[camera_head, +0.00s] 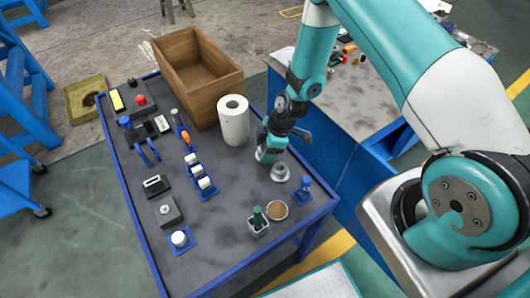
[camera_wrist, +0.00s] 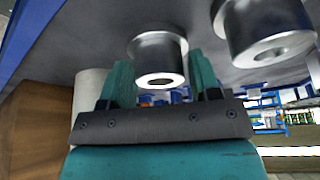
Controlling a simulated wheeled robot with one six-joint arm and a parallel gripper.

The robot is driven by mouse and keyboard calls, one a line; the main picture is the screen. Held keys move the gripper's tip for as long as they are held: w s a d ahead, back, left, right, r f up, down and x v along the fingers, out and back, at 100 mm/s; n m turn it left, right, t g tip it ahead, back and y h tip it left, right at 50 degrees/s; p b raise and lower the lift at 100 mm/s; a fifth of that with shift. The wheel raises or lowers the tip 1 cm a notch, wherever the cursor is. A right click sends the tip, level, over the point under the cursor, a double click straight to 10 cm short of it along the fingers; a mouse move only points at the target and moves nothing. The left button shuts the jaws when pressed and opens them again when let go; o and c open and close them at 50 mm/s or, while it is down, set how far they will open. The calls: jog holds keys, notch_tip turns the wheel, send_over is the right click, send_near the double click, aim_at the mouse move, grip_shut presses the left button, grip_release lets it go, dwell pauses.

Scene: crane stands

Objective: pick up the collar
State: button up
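In the wrist view, a short silver metal collar (camera_wrist: 158,58) with a hole in its end shows between the two teal fingers of my gripper (camera_wrist: 161,78). The fingers are spread apart, and I cannot tell whether either touches it. A second, larger-looking silver cylinder (camera_wrist: 262,28) with a hole shows to its right, outside the fingers. In the head view, my gripper (camera_head: 268,156) is low over the grey tabletop. A silver round piece (camera_head: 280,172) stands just beside it at the lower right. I cannot tell which of the two silver pieces this is.
A white paper roll (camera_head: 234,121) and an open wooden box (camera_head: 196,77) stand behind and left of my gripper. A blue stand (camera_head: 302,189), a brown round dish (camera_head: 277,211) and a small pot (camera_head: 258,222) are near the front right. White pieces on blue stands (camera_head: 203,184) are left.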

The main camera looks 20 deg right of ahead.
jog(key=c, duration=0.9)
jog(key=shift+r, duration=0.1)
